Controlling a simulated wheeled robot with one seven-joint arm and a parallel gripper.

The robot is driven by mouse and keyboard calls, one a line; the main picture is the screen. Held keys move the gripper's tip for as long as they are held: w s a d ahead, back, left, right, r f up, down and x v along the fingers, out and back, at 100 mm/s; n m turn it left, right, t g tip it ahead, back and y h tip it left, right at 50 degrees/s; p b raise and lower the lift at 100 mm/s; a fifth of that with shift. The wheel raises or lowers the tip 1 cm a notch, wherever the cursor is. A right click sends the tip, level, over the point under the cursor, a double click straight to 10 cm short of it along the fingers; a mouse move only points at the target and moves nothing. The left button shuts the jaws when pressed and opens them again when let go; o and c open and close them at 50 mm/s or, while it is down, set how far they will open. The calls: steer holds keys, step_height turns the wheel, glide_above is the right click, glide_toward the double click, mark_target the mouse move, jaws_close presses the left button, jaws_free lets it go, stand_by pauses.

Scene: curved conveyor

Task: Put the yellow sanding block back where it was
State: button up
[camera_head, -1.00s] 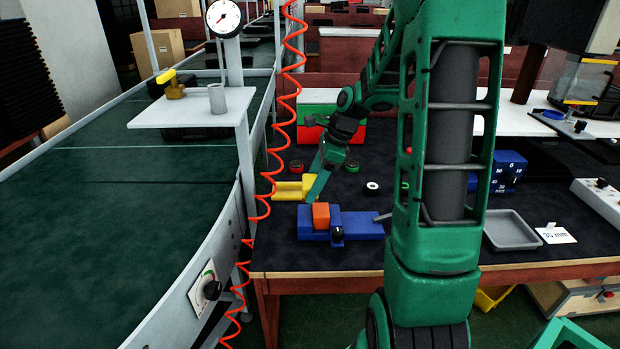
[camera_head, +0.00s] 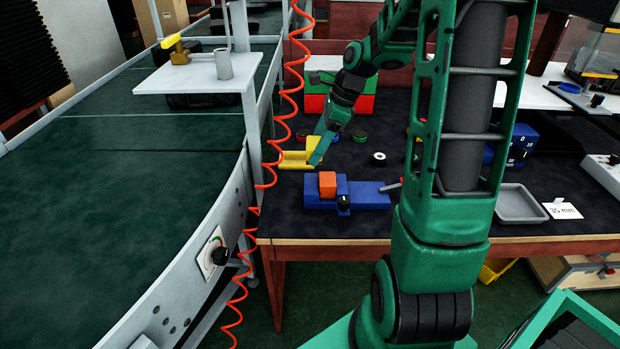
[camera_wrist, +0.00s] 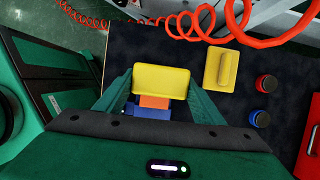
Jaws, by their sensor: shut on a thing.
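My gripper (camera_wrist: 160,92) is shut on a yellow block, which I take for the sanding block (camera_wrist: 160,80), with a green finger at each side of it. In the head view my gripper (camera_head: 321,150) is over the dark bench, behind the blue fixture, and a finger hides part of the yellow there. A second yellow piece with a raised grip (camera_wrist: 222,68) lies on the bench, right of the held block in the wrist view. Whether the held block touches the bench, I cannot tell.
A blue fixture (camera_head: 365,196) with an orange block (camera_head: 327,184) stands in front of my gripper. A red coiled hose (camera_head: 265,187) hangs at the left beside the conveyor (camera_head: 120,200). Small round pieces and a grey tray (camera_head: 520,203) are farther right.

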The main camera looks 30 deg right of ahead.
steer(key=a+f, duration=0.2)
steer(key=a, duration=0.7)
steer(key=a+f, duration=0.3)
steer(key=a, duration=0.6)
glide_above(282, 198)
steer(key=d, duration=0.1)
steer(key=f, duration=0.6)
steer(key=shift+s+d+f, duration=0.2)
steer(key=shift+s+f, duration=0.15)
steer(key=shift+s, duration=0.05)
steer(key=shift+f, duration=2.05)
steer(key=shift+f, duration=0.1)
steer(key=o, duration=1)
steer(key=shift+o, duration=0.2)
